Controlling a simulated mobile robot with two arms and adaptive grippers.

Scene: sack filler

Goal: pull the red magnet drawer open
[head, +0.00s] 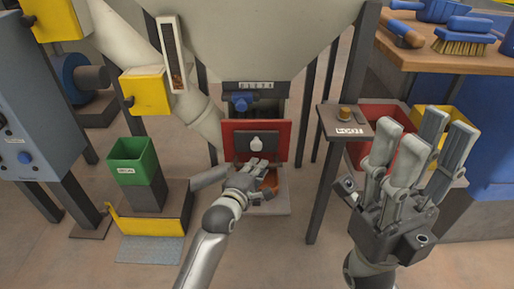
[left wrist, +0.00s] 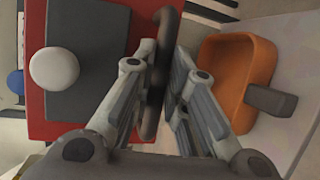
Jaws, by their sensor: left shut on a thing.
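The red magnet drawer (head: 227,141) is below the big hopper, in the middle of the head view. Its red front carries a dark grey panel with a white knob (head: 257,143). In the left wrist view the red front (left wrist: 100,12) and the white knob (left wrist: 54,68) are at the left. My left gripper (head: 262,168) is at the drawer's lower edge. Its fingers are shut on a dark bar handle (left wrist: 163,60) beside the red front. How far the drawer stands out is hard to tell. My right gripper (head: 427,130) is raised at the right, open and empty.
An orange scoop (left wrist: 235,65) lies just beyond the left fingers. A small stand (head: 340,121) with a brass-coloured piece is to the right. A green bin (head: 133,161) stands at the left. Red and yellow bins are behind my right gripper. The near floor is clear.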

